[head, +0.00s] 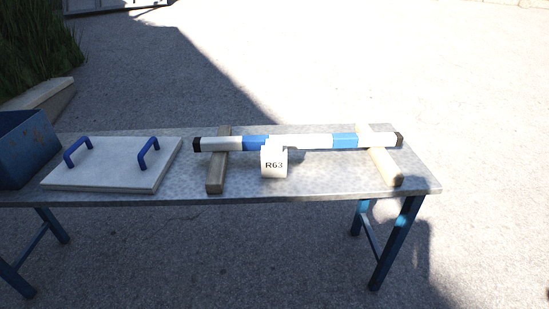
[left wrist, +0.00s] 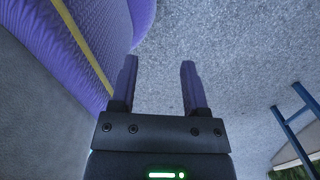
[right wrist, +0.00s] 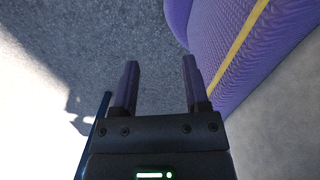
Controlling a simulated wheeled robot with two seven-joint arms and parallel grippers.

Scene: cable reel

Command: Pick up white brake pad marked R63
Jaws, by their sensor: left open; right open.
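The white brake pad marked R63 (head: 274,164) is a small white block on the metal table (head: 320,184). It stands in front of a long white and blue bar (head: 300,142) with black ends. Its top is close to the bar; I cannot tell if they touch. Neither gripper shows in the head view. My left gripper (left wrist: 159,82) is open and empty in the left wrist view, above the ground. My right gripper (right wrist: 160,82) is open and empty in the right wrist view. The pad is in neither wrist view.
The bar rests across two wooden blocks (head: 217,173) (head: 384,166). A white board (head: 110,172) with two blue handles lies left of them. A blue box (head: 24,145) stands at the far left. A purple object with a yellow stripe (left wrist: 85,45) is beside my left gripper.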

